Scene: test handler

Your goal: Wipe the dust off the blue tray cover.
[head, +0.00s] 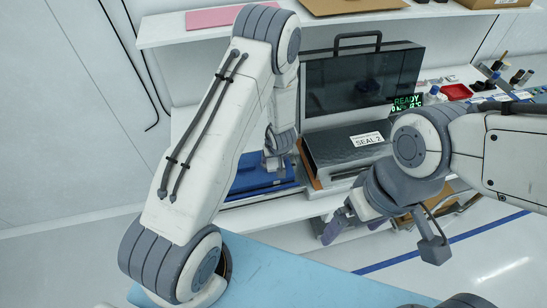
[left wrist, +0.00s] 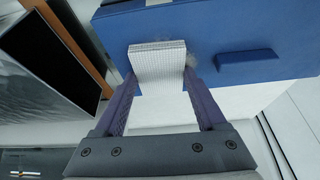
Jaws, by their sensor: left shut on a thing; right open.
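The blue tray cover (head: 250,185) lies on the white bench left of the test handler, partly hidden behind my left arm. In the left wrist view the cover (left wrist: 220,25) fills the top, with a raised blue handle bar on its right. My left gripper (left wrist: 160,78) is shut on a white wiping pad (left wrist: 158,62) with a fine grid pattern. The pad is over the cover's near edge; I cannot tell whether it touches. A grey dust smudge (left wrist: 191,60) shows just right of the pad. My right gripper (head: 355,226) is open and empty in front of the bench.
The test handler (head: 345,148), labelled SEAL 2, stands close right of the cover, with a dark-windowed case (head: 362,78) behind. A shelf (head: 160,32) hangs above. Bottles and a red tray (head: 456,92) are at the far right. A light blue surface (head: 290,275) is in front.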

